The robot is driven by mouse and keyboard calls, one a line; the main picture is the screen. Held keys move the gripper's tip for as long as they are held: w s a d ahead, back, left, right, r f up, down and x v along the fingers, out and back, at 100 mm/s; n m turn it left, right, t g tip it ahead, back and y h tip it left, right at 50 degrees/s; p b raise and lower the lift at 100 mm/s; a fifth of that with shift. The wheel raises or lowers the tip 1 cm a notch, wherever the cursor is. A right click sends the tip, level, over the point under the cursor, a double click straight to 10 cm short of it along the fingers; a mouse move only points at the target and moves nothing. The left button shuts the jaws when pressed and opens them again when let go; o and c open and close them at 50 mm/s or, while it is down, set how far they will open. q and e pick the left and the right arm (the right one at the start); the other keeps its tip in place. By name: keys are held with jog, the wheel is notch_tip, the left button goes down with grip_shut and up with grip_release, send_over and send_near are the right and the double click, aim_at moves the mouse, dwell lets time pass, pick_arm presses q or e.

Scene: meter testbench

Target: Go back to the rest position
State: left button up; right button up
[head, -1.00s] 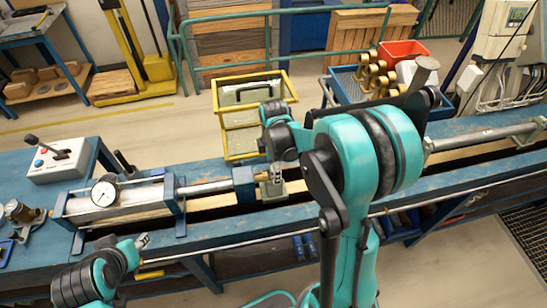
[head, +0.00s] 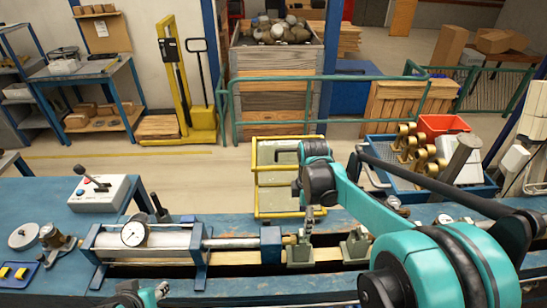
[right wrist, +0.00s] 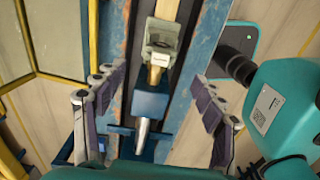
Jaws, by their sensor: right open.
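My right gripper (head: 308,222) hangs over the testbench (head: 335,212) near the blue end block (head: 270,244) of the press cylinder. In the right wrist view my right gripper (right wrist: 155,100) is open, its two dark-padded fingers wide apart with nothing held between them. The blue block (right wrist: 150,104) and a grey clamp (right wrist: 161,42) lie below, between the fingers in the picture. My left gripper (head: 145,296) shows only partly at the bottom edge of the head view, left of centre; its jaws cannot be made out.
A pressure gauge (head: 134,232) sits on the cylinder. A control box (head: 99,192) stands at the left. A yellow-framed rack (head: 288,212) is behind the bench. A blue tray (head: 381,157) with brass meters and a red bin (head: 443,126) stands at the right.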

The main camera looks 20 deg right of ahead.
jog(key=shift+s+a+f, duration=0.1)
jog(key=shift+s+a, duration=0.05)
jog(key=shift+s, duration=0.05)
jog(key=s+a+f+m+t+b, duration=0.3)
jog(key=s+m+b, duration=0.2)
jog(key=s+m, duration=0.1)
jog(key=s+a+f+m+t+b, duration=0.4)
jog(key=s+m+b, duration=0.2)
jog(key=m, duration=0.3)
